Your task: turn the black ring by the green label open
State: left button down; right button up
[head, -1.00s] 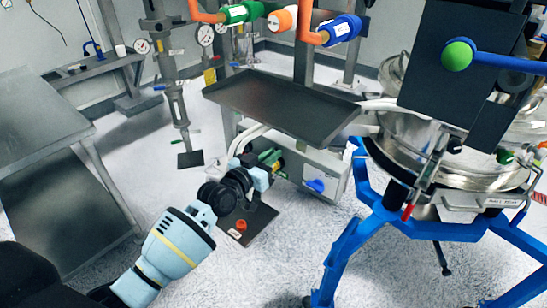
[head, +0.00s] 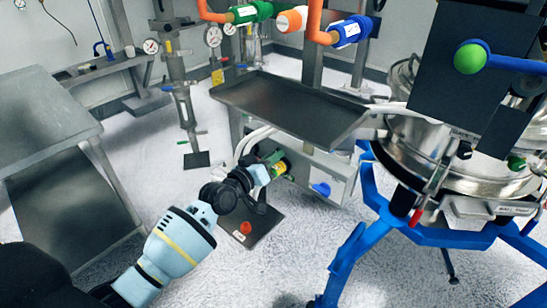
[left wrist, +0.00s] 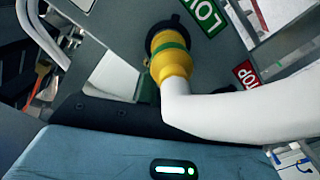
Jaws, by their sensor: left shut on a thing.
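My left gripper (head: 271,165) reaches to the front of a grey control box (head: 318,178) and is shut at the yellow and green fitting (head: 281,168) on it. The left wrist view shows this yellow fitting (left wrist: 170,66) with a green band and a white hose bending off it. The black ring (left wrist: 176,22) is around the fitting's far end, beside the green label (left wrist: 207,14), whose readable letters are "LO". A pale finger (left wrist: 112,78) shows left of the fitting. The hose hides the other finger and the contact. My right gripper is out of view.
A blue knob (head: 321,188) is on the box. A dark tray (head: 285,105) is above. A blue-legged steel sifter (head: 425,150) stands right. A steel table (head: 45,125) stands left.

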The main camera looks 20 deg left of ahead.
pick_arm(q)
jog(key=c, duration=1.5)
grip_release()
jog(key=v, duration=0.8)
